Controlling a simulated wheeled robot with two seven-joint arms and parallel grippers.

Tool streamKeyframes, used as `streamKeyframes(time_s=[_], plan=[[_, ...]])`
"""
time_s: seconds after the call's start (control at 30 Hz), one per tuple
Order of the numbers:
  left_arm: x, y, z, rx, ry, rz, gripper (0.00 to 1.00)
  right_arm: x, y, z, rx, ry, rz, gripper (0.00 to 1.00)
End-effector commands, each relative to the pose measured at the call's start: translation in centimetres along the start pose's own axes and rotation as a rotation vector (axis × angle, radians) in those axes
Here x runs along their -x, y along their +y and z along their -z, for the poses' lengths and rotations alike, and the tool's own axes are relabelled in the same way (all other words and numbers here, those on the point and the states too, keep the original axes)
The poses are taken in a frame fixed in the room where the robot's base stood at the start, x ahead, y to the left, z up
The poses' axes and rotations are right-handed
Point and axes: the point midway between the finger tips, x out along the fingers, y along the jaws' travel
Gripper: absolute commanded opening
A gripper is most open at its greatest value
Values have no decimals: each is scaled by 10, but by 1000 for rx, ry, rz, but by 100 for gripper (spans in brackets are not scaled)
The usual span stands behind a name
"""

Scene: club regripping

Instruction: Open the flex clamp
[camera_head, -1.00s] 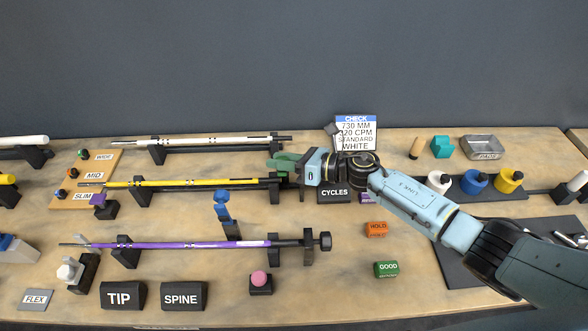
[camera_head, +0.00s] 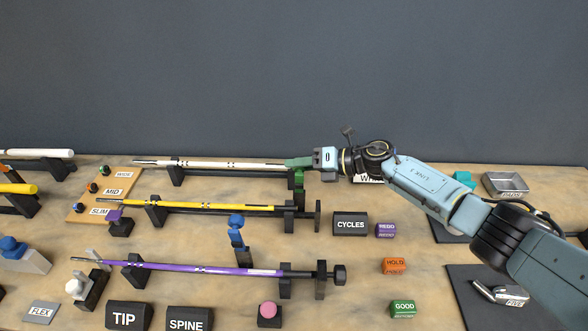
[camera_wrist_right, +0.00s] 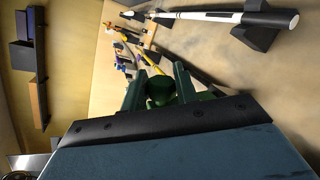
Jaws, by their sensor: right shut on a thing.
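My right gripper (camera_head: 300,163) reaches in from the right, with its green fingers at the right end of the white shaft (camera_head: 215,164). In the right wrist view the right gripper (camera_wrist_right: 160,92) is shut on a dark green knob (camera_wrist_right: 160,88) between its fingers. In the head view a dark green part (camera_head: 299,179) shows just below the fingers, above a black stand. The fingers hide part of it, and I cannot tell how far the clamp is open. The grey FLEX plate (camera_head: 41,312) lies at the lower left. My left gripper is not in view.
A yellow shaft (camera_head: 215,206) and a purple shaft (camera_head: 190,267) lie on black stands nearer the front. The CYCLES block (camera_head: 350,224) stands right of the yellow shaft. A blue-topped post (camera_head: 236,224) and HOLD block (camera_head: 394,266) stand nearby.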

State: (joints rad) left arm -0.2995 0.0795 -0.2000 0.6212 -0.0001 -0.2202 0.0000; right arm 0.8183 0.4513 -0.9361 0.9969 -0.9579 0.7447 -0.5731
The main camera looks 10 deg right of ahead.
Motion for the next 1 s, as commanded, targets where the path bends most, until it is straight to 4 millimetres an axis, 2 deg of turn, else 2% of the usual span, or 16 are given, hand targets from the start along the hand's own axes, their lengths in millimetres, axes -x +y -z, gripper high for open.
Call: streamKeyframes(time_s=[0.1, 0.57, 0.6, 0.73, 1.0], plan=[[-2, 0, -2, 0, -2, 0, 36, 3, -6, -1, 3, -8, 13, 0], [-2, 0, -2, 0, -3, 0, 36, 4, -9, 0, 2, -6, 17, 0], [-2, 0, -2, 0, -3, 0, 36, 4, -9, 0, 2, -6, 18, 31], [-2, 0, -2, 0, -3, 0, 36, 4, -9, 0, 1, -5, 16, 48], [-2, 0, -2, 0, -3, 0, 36, 4, -6, -1, 1, -5, 10, 49]])
